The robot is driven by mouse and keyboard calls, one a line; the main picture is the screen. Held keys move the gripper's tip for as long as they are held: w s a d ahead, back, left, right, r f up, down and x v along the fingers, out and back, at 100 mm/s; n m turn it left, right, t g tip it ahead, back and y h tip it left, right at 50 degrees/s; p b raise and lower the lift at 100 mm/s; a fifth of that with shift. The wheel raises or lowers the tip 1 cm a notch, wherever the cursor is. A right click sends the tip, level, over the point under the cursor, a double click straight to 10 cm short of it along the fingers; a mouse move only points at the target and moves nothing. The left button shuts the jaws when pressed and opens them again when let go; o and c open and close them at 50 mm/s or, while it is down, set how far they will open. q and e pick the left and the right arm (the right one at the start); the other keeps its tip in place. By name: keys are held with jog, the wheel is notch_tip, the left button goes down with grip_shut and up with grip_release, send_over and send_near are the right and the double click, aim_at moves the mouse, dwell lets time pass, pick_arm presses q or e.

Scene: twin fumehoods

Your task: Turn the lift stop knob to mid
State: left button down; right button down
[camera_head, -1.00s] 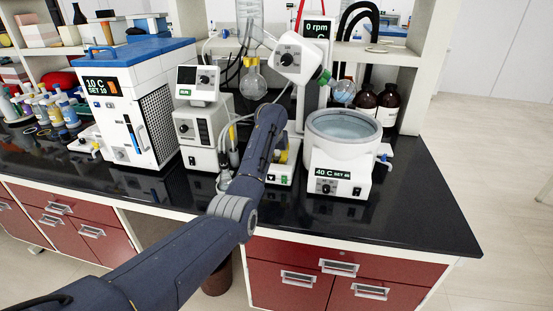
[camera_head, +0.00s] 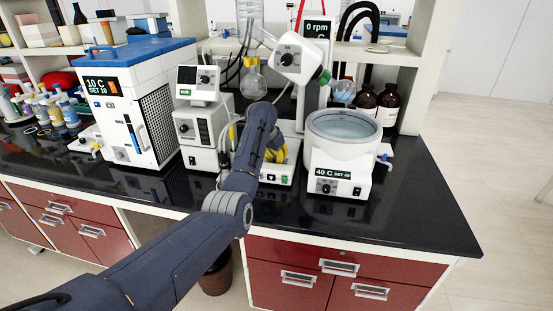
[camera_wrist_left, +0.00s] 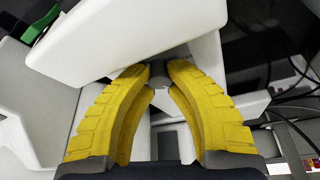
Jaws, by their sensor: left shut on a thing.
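My left gripper (camera_head: 277,150) reaches in front of the rotary evaporator's column (camera_head: 313,85), its yellow fingers partly hidden behind my own forearm. In the left wrist view the same gripper (camera_wrist_left: 159,75) has its fingertips closed on a small dark grey knob (camera_wrist_left: 159,78), which I take to be the lift stop knob. The knob sits on the pale body of the evaporator. Its marking and exact setting cannot be read. In the head view the knob is hidden by my arm. My right gripper is not in view.
The white evaporator head (camera_head: 300,58) hangs above the gripper. A water bath (camera_head: 341,150) stands close on the right and a vacuum unit (camera_head: 199,130) on the left. A round flask (camera_head: 253,84) hangs behind. Brown bottles (camera_head: 388,102) stand back right. The front right counter is clear.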

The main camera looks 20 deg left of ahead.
pick_arm(q)
jog(key=shift+r, duration=0.1)
jog(key=c, duration=1.2)
grip_release()
jog(key=shift+o, duration=0.2)
jog(key=v, duration=1.1)
jog(key=shift+s+r, duration=0.2)
jog(key=shift+r, duration=0.15)
